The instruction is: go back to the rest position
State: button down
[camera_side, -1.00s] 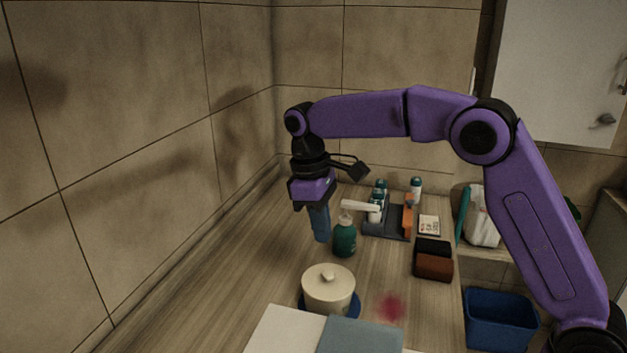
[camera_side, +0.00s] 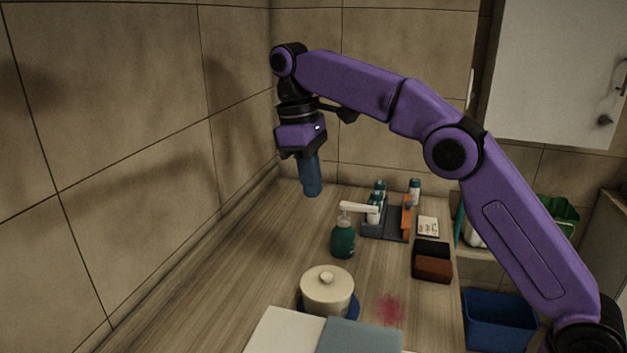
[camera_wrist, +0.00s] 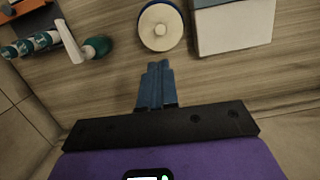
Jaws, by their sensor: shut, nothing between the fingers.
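My gripper (camera_side: 312,192) has blue fingers that are shut with nothing between them. It hangs pointing down, well above the wooden counter (camera_side: 250,270), to the left of and above the green pump bottle in the side view. In the wrist view the closed fingers of my gripper (camera_wrist: 158,66) show over bare wood. No object touches the fingers.
A green pump bottle (camera_side: 343,242), a lidded cream pot (camera_side: 327,290) on a blue base, a tray (camera_side: 377,230) with bottles, and a brown-black block (camera_side: 432,262) stand on the counter. A red stain (camera_side: 389,308) lies near the pot. Tiled walls stand behind and left.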

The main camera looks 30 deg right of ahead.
jog(key=shift+s, duration=0.15)
jog(key=s+d+f+n, duration=0.1)
jog(key=s+d+f, duration=0.3)
jog(key=s, duration=0.7)
jog(key=s+d+f+n+t+y, duration=0.1)
jog(key=s+d+f, duration=0.4)
jog(key=s+d, duration=0.4)
jog(key=s+d+f+n, duration=0.2)
jog(key=s+d+f, duration=0.2)
jog(key=s, duration=1)
jog(key=d, duration=0.3)
jog(key=shift+s+f+t+y, duration=0.3)
jog(key=shift+f+t+y, duration=0.1)
